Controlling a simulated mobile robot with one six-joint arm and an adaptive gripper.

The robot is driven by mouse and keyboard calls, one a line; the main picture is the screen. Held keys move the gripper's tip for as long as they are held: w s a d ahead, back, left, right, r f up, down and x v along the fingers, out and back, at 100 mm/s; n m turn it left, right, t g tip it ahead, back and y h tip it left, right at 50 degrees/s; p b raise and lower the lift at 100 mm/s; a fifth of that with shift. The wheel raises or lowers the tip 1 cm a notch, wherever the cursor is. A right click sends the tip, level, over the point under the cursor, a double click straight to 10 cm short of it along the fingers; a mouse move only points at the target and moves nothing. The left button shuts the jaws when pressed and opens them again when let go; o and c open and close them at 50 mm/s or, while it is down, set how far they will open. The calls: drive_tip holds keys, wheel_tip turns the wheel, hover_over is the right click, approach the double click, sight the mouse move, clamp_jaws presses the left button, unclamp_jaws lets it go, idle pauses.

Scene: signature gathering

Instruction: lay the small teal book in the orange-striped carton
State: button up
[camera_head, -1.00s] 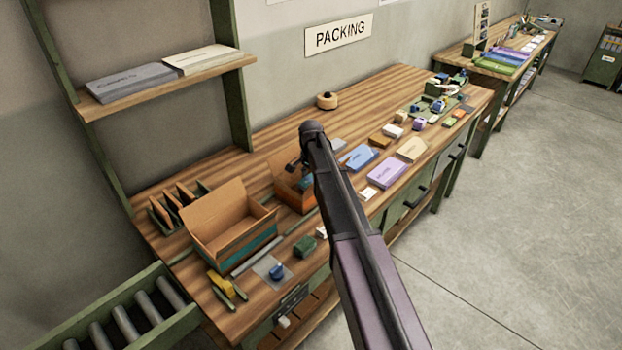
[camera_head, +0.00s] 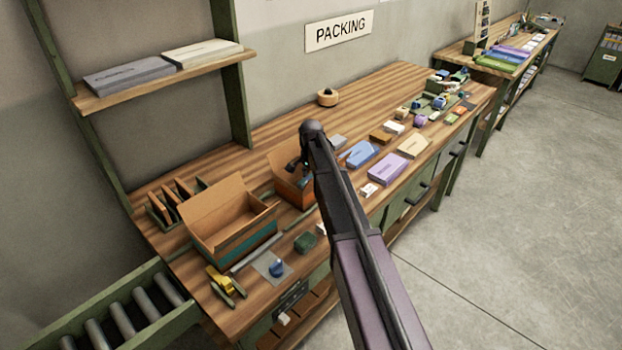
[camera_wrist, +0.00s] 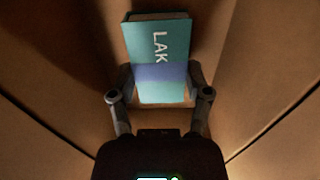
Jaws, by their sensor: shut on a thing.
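The small teal book (camera_wrist: 160,45) has a blue band and the white letters "LAK" in the wrist view. My gripper (camera_wrist: 160,82) is shut on the book, one finger at each side. Brown cardboard walls surround both, so the book is inside a carton; whether it touches the floor I cannot tell. In the head view the orange-striped carton (camera_head: 290,191) stands open on the bench, partly hidden behind my arm. My gripper is down at its opening there, and the book is mostly hidden.
A larger open carton with a teal stripe (camera_head: 232,243) stands just left. A blue box (camera_head: 359,154), a purple box (camera_head: 389,169) and several small items lie to the right. A tape roll (camera_head: 327,97) is at the back, with clear bench around it.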

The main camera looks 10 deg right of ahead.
drive_tip(key=shift+f+b, duration=0.6)
drive_tip(key=shift+f, duration=0.05)
drive_tip(key=o, duration=1.3)
drive_tip(key=shift+r, duration=0.15)
wheel_tip(320, 180, up, 17)
drive_tip(key=p, duration=1.7)
drive_tip(key=s+f+n+b, duration=0.1)
drive_tip(key=s+n, duration=0.2)
drive_tip(key=s, duration=0.6)
drive_tip(key=s+f+n+b, duration=0.2)
drive_tip(key=s+n, duration=0.2)
drive_tip(key=s, duration=0.6)
drive_tip(key=s+f+n+b, duration=0.1)
drive_tip(key=s+n, duration=0.2)
drive_tip(key=s, duration=0.7)
drive_tip(key=shift+s+a+f+n+b, duration=0.2)
drive_tip(key=shift+f+n+b, duration=0.1)
drive_tip(key=shift+f+n, duration=0.1)
